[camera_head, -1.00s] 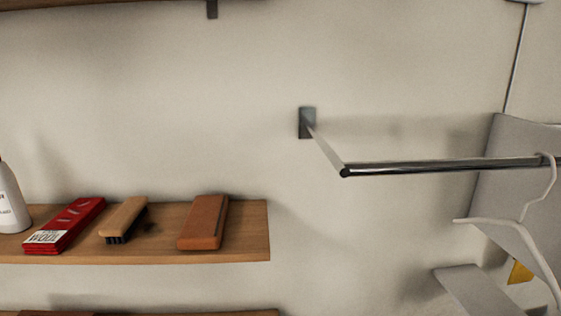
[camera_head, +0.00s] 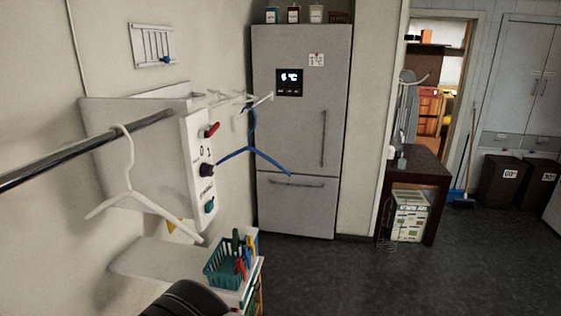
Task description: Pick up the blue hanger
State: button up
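The blue hanger (camera_head: 270,161) hangs at the centre left, in front of the refrigerator from this view. Its hook goes up to a set of thin white bars (camera_head: 262,101), and its two arms spread out below. The left arm's tip lies close to the edge of the white control panel. Exactly how the hook sits on the bars is too small to tell. No fingers of my gripper show in the view.
A white hanger (camera_head: 131,182) hangs on a metal rail (camera_head: 72,153) at the left. A control panel (camera_head: 201,175) juts out behind it. Below is a teal basket (camera_head: 222,268). A grey refrigerator (camera_head: 295,140) stands behind. Open dark floor (camera_head: 350,285) lies to the right.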

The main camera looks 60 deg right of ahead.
aim_at(245, 148)
jog(key=z, duration=1.7)
